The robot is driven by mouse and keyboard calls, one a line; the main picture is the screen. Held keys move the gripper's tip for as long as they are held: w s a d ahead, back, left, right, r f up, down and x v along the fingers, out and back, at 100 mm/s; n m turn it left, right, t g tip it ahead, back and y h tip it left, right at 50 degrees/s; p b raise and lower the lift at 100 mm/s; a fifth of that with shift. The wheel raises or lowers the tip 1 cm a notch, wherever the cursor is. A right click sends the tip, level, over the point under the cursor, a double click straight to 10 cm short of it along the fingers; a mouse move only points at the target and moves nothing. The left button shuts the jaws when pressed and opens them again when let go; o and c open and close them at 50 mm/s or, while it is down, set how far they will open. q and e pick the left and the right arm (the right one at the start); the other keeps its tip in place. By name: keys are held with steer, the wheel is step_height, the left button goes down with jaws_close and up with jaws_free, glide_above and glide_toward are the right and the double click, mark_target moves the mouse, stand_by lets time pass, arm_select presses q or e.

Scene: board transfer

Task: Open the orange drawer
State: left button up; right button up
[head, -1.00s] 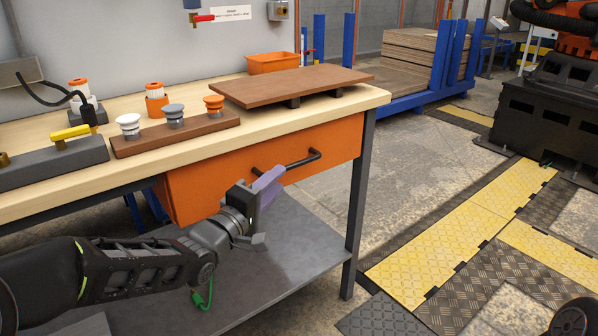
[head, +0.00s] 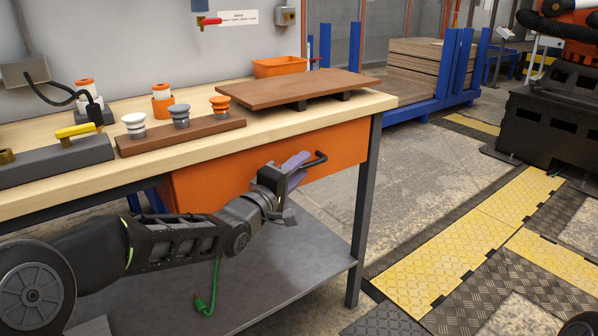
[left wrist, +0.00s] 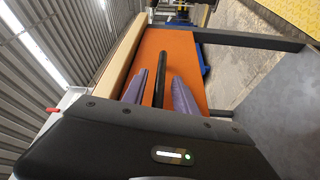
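The orange drawer (head: 235,181) sits under the front of the wooden workbench, its front close below the tabletop edge. Its black bar handle (head: 319,160) is partly hidden behind my left gripper (head: 297,165). The left wrist view shows the drawer front (left wrist: 194,62) and the handle bar (left wrist: 160,78) between the two purple fingers of my left gripper (left wrist: 160,92). The fingers are apart, with a gap visible on each side of the bar. I cannot tell how deep the bar is between them. My right gripper is not in view.
The workbench top (head: 330,117) carries a brown board (head: 295,88) on dark supports, a brown block (head: 180,137) with several knobs, and an orange bin (head: 281,66). A grey lower shelf (head: 300,260) and a bench leg (head: 364,215) are near my left arm. The floor to the right is open.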

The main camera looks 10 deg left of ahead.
arm_select(q)
jaws_close()
stand_by(0.4)
stand_by(1.1)
